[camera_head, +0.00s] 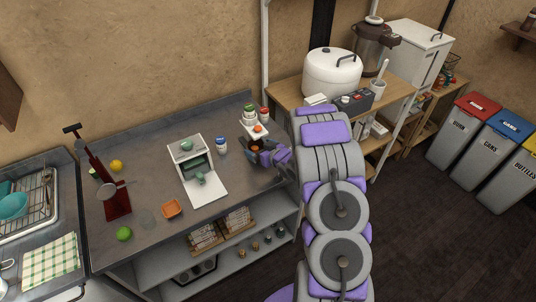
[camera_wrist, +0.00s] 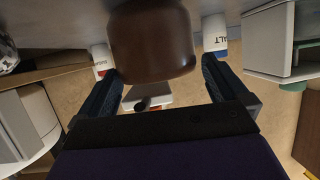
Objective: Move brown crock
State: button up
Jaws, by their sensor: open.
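The brown crock (camera_wrist: 152,42) fills the upper middle of the wrist view, round and glossy. My gripper (camera_wrist: 163,74) is open, with one dark finger on each side of the crock's near end. Whether either finger touches it is not clear. In the head view my gripper (camera_head: 262,154) is low over the right end of the grey counter, and the crock (camera_head: 254,147) shows only as a small brown patch, mostly hidden by the gripper.
A blue-and-white salt container (camera_head: 221,145) stands left of the gripper. A white appliance with an open front (camera_head: 190,150) stands further left.

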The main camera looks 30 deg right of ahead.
jog(key=shift+x, duration=0.95)
jog(key=shift+w+d+f, duration=0.2)
jog(key=shift+w+d, duration=0.1)
jog(key=shift+a, duration=0.15)
jog(key=shift+c, duration=1.3)
jog(key=c, duration=0.9)
